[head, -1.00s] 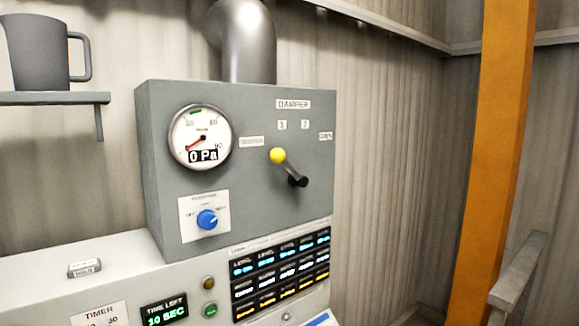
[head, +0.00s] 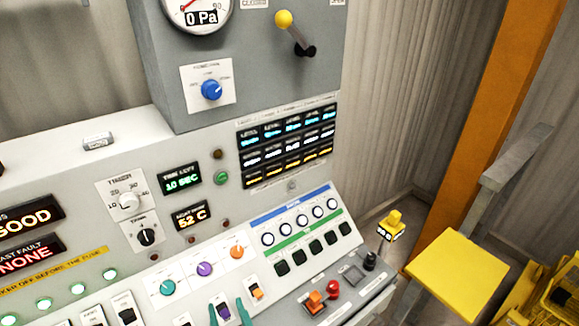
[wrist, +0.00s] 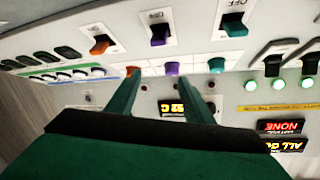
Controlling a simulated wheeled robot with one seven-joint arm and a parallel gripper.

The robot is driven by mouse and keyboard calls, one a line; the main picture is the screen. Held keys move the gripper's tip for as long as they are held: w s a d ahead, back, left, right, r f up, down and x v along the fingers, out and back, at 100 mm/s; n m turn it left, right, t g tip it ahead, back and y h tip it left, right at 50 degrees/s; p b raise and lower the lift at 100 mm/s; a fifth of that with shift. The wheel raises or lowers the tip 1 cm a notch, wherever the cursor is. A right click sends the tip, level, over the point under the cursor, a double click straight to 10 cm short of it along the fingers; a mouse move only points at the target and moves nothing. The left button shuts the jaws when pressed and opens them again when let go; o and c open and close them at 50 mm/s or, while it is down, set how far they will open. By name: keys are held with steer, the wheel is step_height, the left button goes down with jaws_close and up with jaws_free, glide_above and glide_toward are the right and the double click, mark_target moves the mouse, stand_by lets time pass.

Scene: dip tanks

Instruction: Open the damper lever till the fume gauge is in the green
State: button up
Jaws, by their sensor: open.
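The damper lever (head: 294,34) is on the upper grey box, with a yellow knob and a black pivot. It leans up and left, toward the label at the gauge side. The fume gauge (head: 197,12) is cut off by the top edge of the head view; its display reads 0 Pa, and its green band is out of view. My gripper (head: 228,312) shows at the bottom of the head view, low over the console's switches and well below the lever. In the wrist view my gripper (wrist: 158,75) has two green fingers apart with nothing held between them.
The sloped console (head: 130,250) carries several knobs, switches and buttons close to my fingers. A blue knob (head: 211,90) sits below the gauge. An orange post (head: 490,130), a grey rail and a yellow step (head: 455,265) stand at the right.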

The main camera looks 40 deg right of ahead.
steer(key=shift+n+t, duration=0.4)
steer(key=shift+t, duration=0.5)
steer(key=w+d+r, duration=0.4)
steer(key=d+r, duration=0.2)
steer(key=r, duration=0.3)
steer(key=w+d+r, duration=0.5)
steer(key=d+r, duration=0.2)
steer(key=r, duration=0.2)
steer(key=w+d+r, duration=0.5)
steer(key=d+r, duration=0.1)
steer(key=r, duration=0.4)
steer(key=shift+d+r, duration=0.1)
steer(key=shift+d, duration=0.2)
steer(key=n, duration=0.4)
glide_toward(287, 19)
steer(key=shift+g, duration=0.4)
steer(key=x, duration=0.9)
steer(key=shift+w+r, duration=0.2)
steer(key=shift+r, duration=0.05)
steer(key=shift+s, duration=0.15)
jaws_close()
